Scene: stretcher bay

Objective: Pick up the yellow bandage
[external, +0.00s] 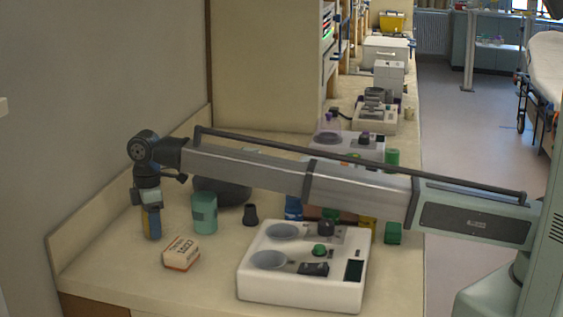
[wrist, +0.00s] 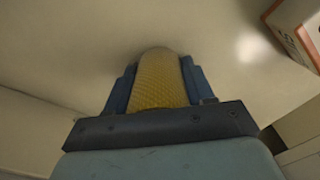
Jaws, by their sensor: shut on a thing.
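The yellow bandage (wrist: 158,80) is a textured, rounded roll between the two blue fingers of my gripper (wrist: 158,88) in the wrist view. The fingers touch it on both sides, and its lower part is hidden by the gripper body. In the external view my gripper (external: 151,222) points down at the left end of the counter, with a bit of yellow bandage (external: 147,220) showing between the fingers. I cannot tell whether the bandage touches the counter.
A white and orange box (external: 181,253) lies right of my gripper, and also shows in the wrist view (wrist: 299,28). A green cylinder (external: 204,213), a dark bowl (external: 232,192) and a small black cup (external: 250,215) stand nearby. A white device (external: 300,290) occupies the front. A wall borders the left.

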